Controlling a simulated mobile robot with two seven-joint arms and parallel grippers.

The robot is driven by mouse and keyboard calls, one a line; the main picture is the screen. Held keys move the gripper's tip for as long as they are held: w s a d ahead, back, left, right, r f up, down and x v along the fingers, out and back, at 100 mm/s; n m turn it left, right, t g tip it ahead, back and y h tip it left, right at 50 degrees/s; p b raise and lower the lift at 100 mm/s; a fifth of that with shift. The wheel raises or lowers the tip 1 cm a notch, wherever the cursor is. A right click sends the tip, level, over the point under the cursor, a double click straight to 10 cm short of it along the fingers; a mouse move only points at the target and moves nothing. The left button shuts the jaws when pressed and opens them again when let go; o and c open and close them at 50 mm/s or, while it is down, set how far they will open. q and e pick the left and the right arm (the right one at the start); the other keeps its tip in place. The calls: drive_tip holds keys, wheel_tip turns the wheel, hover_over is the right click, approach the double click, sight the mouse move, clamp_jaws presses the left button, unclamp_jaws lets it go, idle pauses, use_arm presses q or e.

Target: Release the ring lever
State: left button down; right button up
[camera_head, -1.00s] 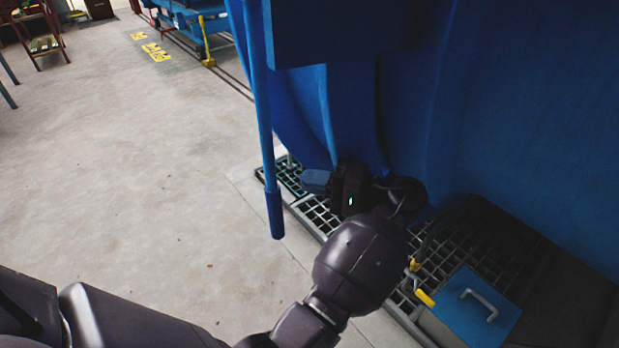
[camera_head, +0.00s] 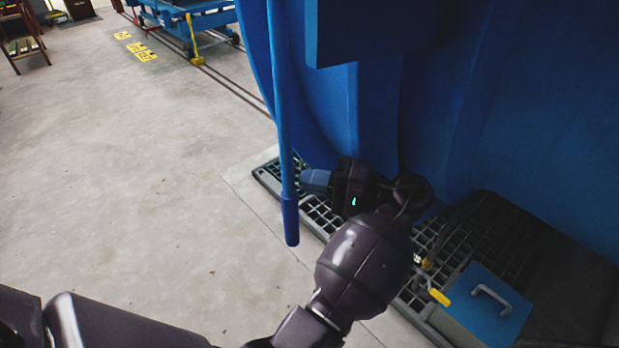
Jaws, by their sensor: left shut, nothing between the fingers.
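The ring lever (camera_head: 285,130) is a long blue bar with a thicker grip at its lower end. It hangs almost upright at the left side of the big blue autoclave (camera_head: 430,90). My left gripper (camera_head: 316,181) is shut and empty. Its blue-grey fingers point left towards the lever, just right of the bar and above its thick grip. I cannot tell whether the fingertips touch the bar. My left arm reaches in from the lower left, below the lever. My right gripper is not in view.
A floor grating (camera_head: 318,212) runs under the autoclave. A blue box lid with a grey handle (camera_head: 487,308) and a yellow-handled valve (camera_head: 438,296) are at the lower right. Open concrete floor (camera_head: 130,190) lies to the left. A blue cart (camera_head: 190,15) stands on rails behind.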

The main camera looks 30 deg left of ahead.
use_arm(q)
drive_tip(key=shift+a, duration=0.2)
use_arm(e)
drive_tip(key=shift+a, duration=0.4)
use_arm(q)
drive_tip(key=shift+s+a, duration=0.1)
drive_tip(key=shift+s, duration=0.05)
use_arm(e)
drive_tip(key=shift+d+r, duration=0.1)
